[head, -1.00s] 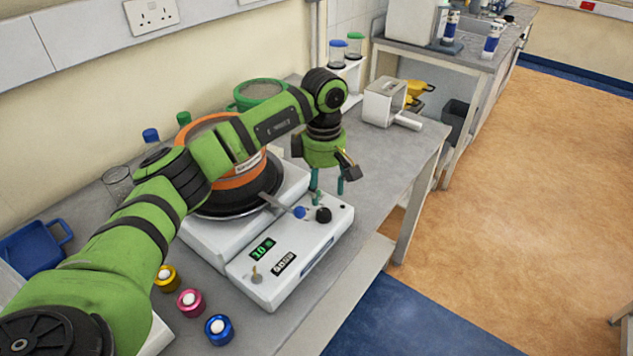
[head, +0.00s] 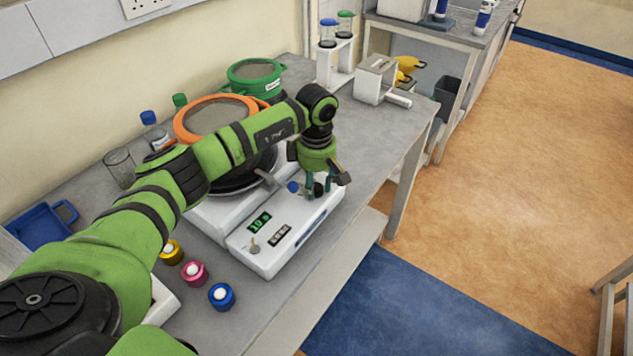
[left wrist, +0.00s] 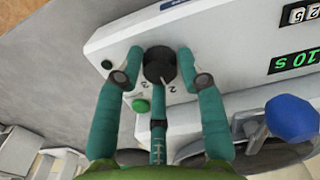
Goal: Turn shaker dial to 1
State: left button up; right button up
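The white shaker (head: 285,243) stands on the bench with a green-lit display (head: 259,222) on its front panel. Its black dial (left wrist: 159,64) sits on the panel, with small printed digits beside it in the left wrist view; which one it points at I cannot tell. My left gripper (head: 318,190) is down at the panel; it also shows in the left wrist view (left wrist: 160,68). Its teal fingers are apart, one on each side of the dial, with narrow gaps visible. In the head view the fingers partly hide the dial. My right gripper is not in view.
A blue-knobbed lever (left wrist: 291,118) and a green button (left wrist: 141,105) are near the dial. An orange-rimmed sieve (head: 215,118) sits on the shaker. Yellow, pink and blue round items (head: 221,296) lie in front. A white box with a handle (head: 376,82) stands behind.

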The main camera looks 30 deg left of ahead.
pick_arm(q)
jog(key=c, duration=0.3)
jog(key=shift+f+n+b, duration=0.15)
jog(key=shift+n+b, duration=0.5)
jog(key=shift+n, duration=0.15)
jog(key=shift+n+b, duration=0.5)
jog(key=shift+n, duration=0.3)
jog(key=n+b, duration=0.2)
jog(key=n, duration=0.2)
jog(key=shift+n, duration=0.3)
jog(key=shift+n+b, duration=0.65)
jog(key=shift+n, duration=1.35)
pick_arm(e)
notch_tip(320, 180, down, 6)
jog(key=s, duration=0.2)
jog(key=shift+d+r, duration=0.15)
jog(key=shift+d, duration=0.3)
pick_arm(q)
jog(key=o, duration=1.1)
